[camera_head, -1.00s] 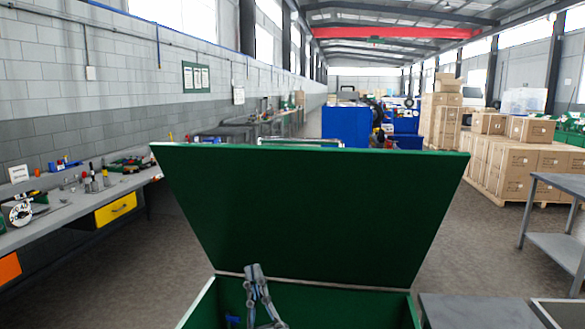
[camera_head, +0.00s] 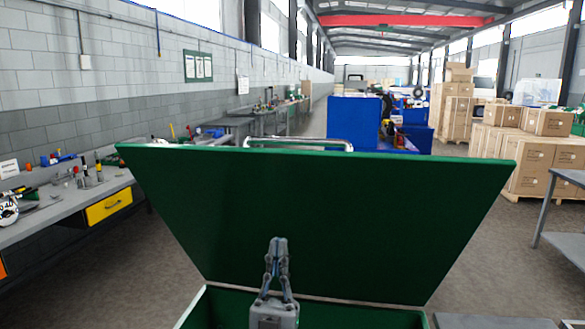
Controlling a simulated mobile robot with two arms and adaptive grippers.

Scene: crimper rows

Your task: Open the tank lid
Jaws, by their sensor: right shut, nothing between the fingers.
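The green tank lid (camera_head: 370,215) stands raised and tilted, its inner face toward me. A metal handle (camera_head: 297,143) shows behind its top edge. The green tank (camera_head: 360,317) is below it at the bottom of the picture, open at the top; most of its inside is out of view. My right gripper (camera_head: 279,243) is in front of the lower part of the lid, pointing up, with its fingers shut and empty. I cannot tell whether it touches the lid. My left gripper is not in view.
A workbench (camera_head: 75,203) with tools and a yellow drawer runs along the left wall. A grey table (camera_head: 565,210) stands at the right edge. Stacked cardboard boxes (camera_head: 515,160) and blue cabinets (camera_head: 352,125) are farther back.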

